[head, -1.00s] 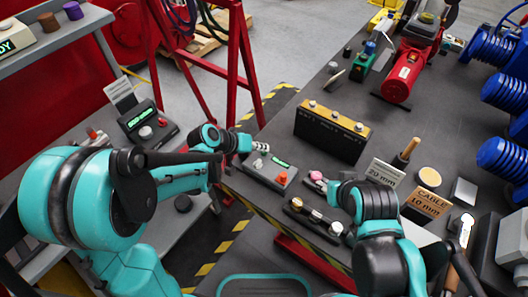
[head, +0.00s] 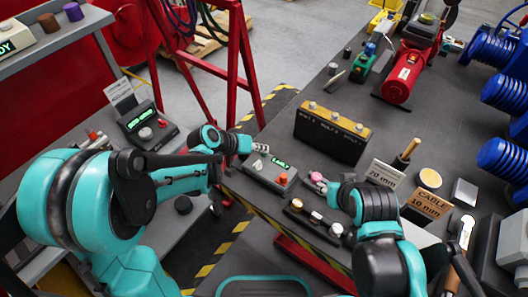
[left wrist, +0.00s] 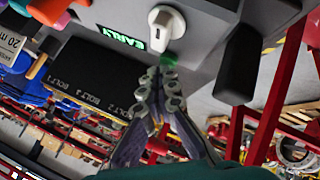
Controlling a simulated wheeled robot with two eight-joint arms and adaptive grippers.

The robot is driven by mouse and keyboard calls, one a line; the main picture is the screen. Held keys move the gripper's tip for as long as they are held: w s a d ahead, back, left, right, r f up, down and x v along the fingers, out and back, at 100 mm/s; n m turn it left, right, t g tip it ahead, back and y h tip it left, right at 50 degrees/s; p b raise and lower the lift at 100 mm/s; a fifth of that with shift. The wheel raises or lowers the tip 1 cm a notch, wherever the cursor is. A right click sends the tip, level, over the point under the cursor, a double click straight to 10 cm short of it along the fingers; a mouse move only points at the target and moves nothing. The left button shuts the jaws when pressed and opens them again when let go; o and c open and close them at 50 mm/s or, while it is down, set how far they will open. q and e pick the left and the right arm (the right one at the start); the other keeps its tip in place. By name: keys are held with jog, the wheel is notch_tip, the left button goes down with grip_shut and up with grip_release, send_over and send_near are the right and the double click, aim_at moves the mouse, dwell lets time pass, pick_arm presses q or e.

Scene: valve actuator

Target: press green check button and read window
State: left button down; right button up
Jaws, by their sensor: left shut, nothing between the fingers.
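A grey control box (head: 262,176) sits at the near left edge of the dark table. It has a white knob (left wrist: 165,27), an orange-red knob (head: 281,179) and a lit green window (head: 281,164). In the left wrist view the window (left wrist: 118,35) reads "EARLY", turned over. The green button (left wrist: 168,60) shows partly behind my left fingertips. My left gripper (left wrist: 160,78) is shut and empty, its tips at or very near the button; contact is unclear. It also shows in the head view (head: 261,147). My right gripper (head: 322,183) is beside a pink knob (head: 316,176); its fingers are unclear.
A black box with a yellow top (head: 332,132) stands behind the control box. A row of knobs (head: 315,217) lies in front. Signs reading 20 mm (head: 385,174) and CABLE 10 mm (head: 425,204) stand to the right. Another display device (head: 147,125) is on the left bench.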

aim_at(260, 157)
pick_arm(q)
jog(key=shift+r+p, duration=0.3)
jog(key=shift+r, duration=0.3)
jog(key=shift+r, duration=0.15)
notch_tip(260, 157, up, 5)
jog(key=p, duration=0.4)
dwell(0.6)
jog(key=s+a+r+n+t+y+b, duration=0.1)
jog(key=s+a+r+y, duration=0.1)
jog(key=s+a, duration=0.6)
jog(key=s+a+r+n+y+b, duration=0.1)
jog(key=s+a+r+y, duration=0.1)
jog(key=s+a+y, duration=0.3)
jog(key=s+a, duration=0.4)
jog(key=s, duration=0.1)
jog(key=shift+s+t, duration=0.3)
jog(key=shift+t, duration=0.1)
